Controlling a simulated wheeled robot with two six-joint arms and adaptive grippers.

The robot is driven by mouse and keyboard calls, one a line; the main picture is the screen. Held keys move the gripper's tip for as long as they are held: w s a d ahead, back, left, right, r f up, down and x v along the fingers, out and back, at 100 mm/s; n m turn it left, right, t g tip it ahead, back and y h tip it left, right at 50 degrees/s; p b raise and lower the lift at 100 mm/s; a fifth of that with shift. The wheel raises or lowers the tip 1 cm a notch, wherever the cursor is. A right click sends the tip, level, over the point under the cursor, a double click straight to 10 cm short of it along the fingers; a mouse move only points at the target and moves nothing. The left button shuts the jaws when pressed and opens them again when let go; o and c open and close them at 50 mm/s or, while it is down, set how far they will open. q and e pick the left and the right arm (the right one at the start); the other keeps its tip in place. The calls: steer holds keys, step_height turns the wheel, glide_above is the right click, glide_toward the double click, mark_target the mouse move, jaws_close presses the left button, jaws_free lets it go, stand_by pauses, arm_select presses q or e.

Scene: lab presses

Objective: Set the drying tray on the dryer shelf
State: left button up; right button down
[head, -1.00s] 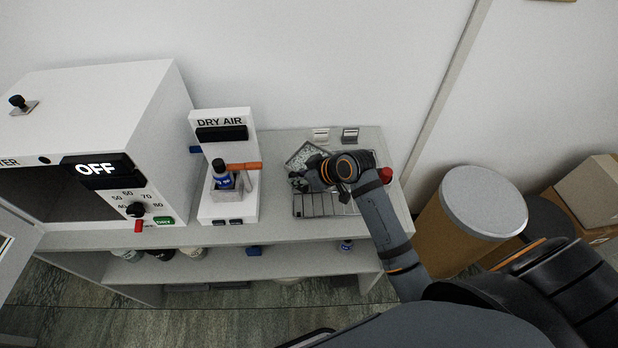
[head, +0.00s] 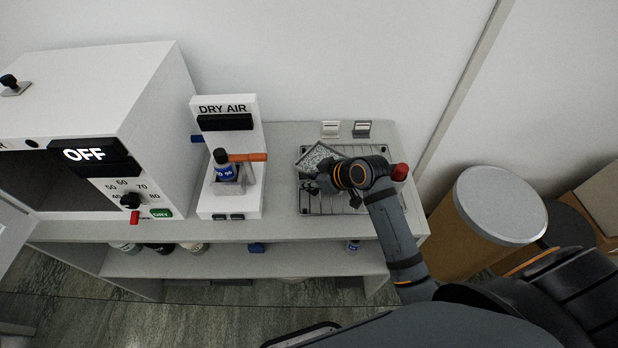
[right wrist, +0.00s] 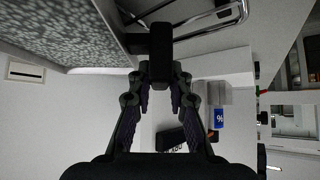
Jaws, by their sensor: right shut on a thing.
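The drying tray (head: 318,157), a shallow light metal tray of speckled grey grains, is over the back left of a wire rack on the bench. In the right wrist view the tray (right wrist: 75,30) fills the upper left. My right gripper (head: 312,186) is at its near edge; in the wrist view the gripper (right wrist: 160,80) is shut on the tray's black handle (right wrist: 160,50). I cannot tell whether the tray touches the rack. The white dryer (head: 150,110) is at left, its display reading OFF, its door (head: 12,235) open and its chamber dark; no shelf shows inside. My left gripper is not in view.
Two small cards (head: 345,129) are behind the rack. A lidded drum (head: 495,205) is right of the bench (head: 285,225).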

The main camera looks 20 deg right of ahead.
steer(key=c, duration=1.4)
jaws_free()
steer(key=shift+w+f, duration=0.2)
steer(key=shift+o, duration=0.7)
steer(key=shift+s, duration=0.1)
steer(key=shift+b, duration=0.4)
steer(key=shift+d+r+b, duration=0.15)
steer(key=shift+b, duration=0.15)
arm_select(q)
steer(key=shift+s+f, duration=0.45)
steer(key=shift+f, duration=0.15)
arm_select(e)
steer(key=v, duration=1)
steer(key=shift+a+r, duration=0.25)
steer(key=shift+r, duration=0.1)
